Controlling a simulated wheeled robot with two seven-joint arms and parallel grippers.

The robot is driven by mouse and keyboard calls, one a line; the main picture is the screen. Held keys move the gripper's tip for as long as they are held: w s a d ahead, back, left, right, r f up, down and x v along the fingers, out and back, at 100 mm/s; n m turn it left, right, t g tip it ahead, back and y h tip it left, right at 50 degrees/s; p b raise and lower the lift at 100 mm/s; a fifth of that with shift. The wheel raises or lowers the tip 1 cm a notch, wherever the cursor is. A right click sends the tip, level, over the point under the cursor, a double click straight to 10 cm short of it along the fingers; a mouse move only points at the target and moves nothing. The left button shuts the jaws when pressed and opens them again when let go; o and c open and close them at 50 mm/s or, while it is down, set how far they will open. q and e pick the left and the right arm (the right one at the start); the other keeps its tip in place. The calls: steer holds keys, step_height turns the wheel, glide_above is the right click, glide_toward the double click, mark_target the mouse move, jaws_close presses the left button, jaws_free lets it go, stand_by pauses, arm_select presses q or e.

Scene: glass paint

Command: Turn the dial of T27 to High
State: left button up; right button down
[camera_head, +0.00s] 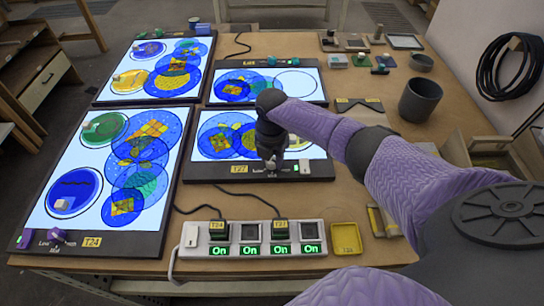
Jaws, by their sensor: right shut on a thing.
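The T27 light panel (325,168) is the lit one nearest the power strip on the right side, with a yellow T27 label (239,169) on its dark front edge. My right gripper (272,165) points down at the middle of that front edge, shut on the T27 dial. The dial is mostly hidden by the fingers, so its setting cannot be read. My left gripper is not in view.
The T24 panel (120,243) with a purple dial (57,235) lies at left. A power strip (255,236) with several green "On" displays lies in front. A dark cup (420,99) and a yellow tray (345,238) are at right.

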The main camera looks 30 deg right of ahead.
steer(key=shift+n, duration=0.9)
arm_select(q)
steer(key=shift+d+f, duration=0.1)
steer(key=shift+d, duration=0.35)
arm_select(e)
steer(key=c, duration=0.7)
jaws_free()
steer(key=o, duration=0.4)
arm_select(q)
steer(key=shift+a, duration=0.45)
arm_select(e)
steer(key=shift+r, duration=0.1)
